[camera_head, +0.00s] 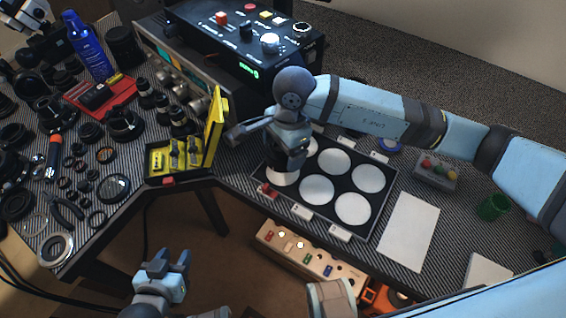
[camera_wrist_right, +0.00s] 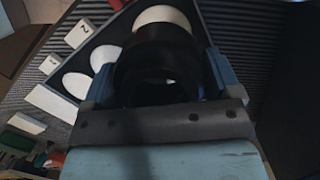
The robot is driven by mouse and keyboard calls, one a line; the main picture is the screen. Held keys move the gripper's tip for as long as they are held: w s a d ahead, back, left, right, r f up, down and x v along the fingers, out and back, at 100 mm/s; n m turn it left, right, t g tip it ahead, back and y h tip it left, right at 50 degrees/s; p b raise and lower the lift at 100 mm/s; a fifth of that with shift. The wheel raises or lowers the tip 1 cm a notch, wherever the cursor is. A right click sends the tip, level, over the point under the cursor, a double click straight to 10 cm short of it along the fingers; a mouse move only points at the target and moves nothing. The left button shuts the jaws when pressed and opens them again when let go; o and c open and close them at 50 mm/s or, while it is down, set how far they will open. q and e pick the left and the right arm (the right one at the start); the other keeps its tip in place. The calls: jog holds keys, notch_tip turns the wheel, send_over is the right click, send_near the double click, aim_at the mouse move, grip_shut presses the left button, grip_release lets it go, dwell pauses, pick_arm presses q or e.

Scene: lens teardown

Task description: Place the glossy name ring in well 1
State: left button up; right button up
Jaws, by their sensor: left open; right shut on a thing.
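A black ring (camera_wrist_right: 160,65), dark and shiny with an open centre, is held between the fingers of my right gripper (camera_wrist_right: 160,85) in the right wrist view. In the head view my right gripper (camera_head: 289,155) hangs over the left end of the black tray (camera_head: 333,193) and mostly hides the ring. The tray has several round white wells; the one at its left corner (camera_head: 283,179) is partly covered by my gripper. I cannot tell the ring's height above it. White labels line the tray; one reads 2 (camera_wrist_right: 84,26). My left gripper (camera_head: 165,263) is open and empty, off the table.
A yellow-lidded case (camera_head: 180,155) stands open left of the tray. A black control box (camera_head: 245,45) is behind. A white sheet (camera_head: 408,231) and a grey button box (camera_head: 435,173) lie right. Many lens parts crowd the left table.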

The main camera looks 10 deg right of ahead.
jog(key=shift+f, duration=2.75)
jog(key=shift+b, duration=0.3)
jog(key=shift+f, duration=0.2)
jog(key=o, duration=0.7)
jog(key=shift+o, duration=0.2)
notch_tip(320, 180, up, 12)
jog(key=d+p, duration=0.1)
jog(key=shift+w+d+r, duration=0.15)
jog(key=shift+w+d, duration=0.15)
jog(key=shift+w, duration=0.05)
